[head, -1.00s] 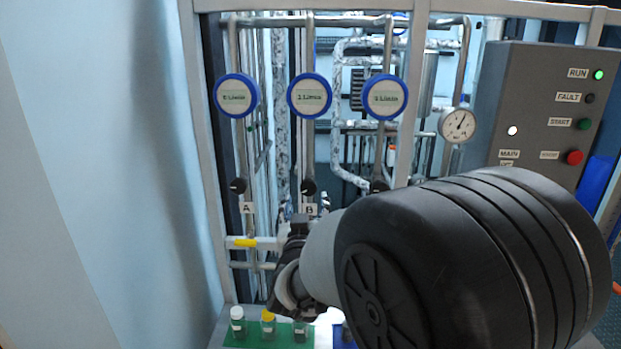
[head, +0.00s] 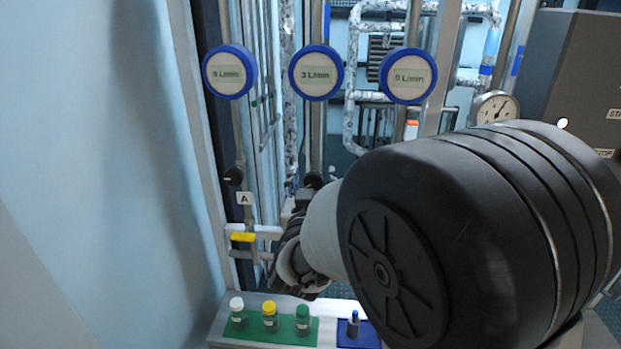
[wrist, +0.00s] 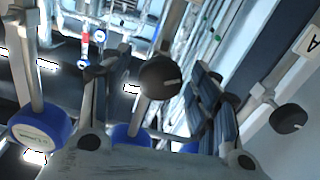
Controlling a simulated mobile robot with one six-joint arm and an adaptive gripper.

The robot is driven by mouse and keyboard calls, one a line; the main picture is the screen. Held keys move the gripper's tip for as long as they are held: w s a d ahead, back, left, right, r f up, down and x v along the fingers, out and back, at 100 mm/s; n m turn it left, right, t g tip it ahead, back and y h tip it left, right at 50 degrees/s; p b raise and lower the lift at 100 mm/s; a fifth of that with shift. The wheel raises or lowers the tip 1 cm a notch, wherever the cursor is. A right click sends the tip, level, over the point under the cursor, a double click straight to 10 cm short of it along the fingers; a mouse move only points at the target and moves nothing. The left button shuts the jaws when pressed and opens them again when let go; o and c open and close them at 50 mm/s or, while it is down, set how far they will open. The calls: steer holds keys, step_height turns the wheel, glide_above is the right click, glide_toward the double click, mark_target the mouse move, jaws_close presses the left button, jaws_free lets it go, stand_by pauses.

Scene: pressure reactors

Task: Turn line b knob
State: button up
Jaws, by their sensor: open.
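The line B knob is a round black knob (wrist: 165,78) with a white mark, on a vertical pipe. In the head view only part of it (head: 313,181) shows above my gripper (head: 296,205), and its label is hidden. In the wrist view my gripper (wrist: 157,88) is open, with one finger on each side of the knob and gaps visible on both sides. Whether the knob lies at fingertip depth I cannot tell. The middle blue-rimmed flow meter (head: 316,73) above this pipe reads 3 L/min.
The line A knob (head: 233,177) is to the left, above its label A (head: 245,198); it also shows in the wrist view (wrist: 287,118). A right flow meter (head: 408,76) reads 0 L/min. Capped vials stand in a green rack (head: 255,327) below. A pressure gauge (head: 496,108) is at right.

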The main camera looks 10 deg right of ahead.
steer(key=shift+c, duration=0.2)
steer(key=c, duration=1)
steer(key=shift+r+n, duration=0.1)
steer(key=shift+n, duration=0.3)
steer(key=n+p, duration=0.2)
steer(key=n, duration=0.1)
steer(key=shift+n, duration=0.4)
steer(key=n+p, duration=0.2)
steer(key=n, duration=0.3)
steer(key=shift+p, duration=0.4)
steer(key=n+p, duration=0.2)
steer(key=n, duration=0.2)
steer(key=shift+n, duration=0.4)
steer(key=n+p, duration=0.2)
steer(key=n, duration=0.3)
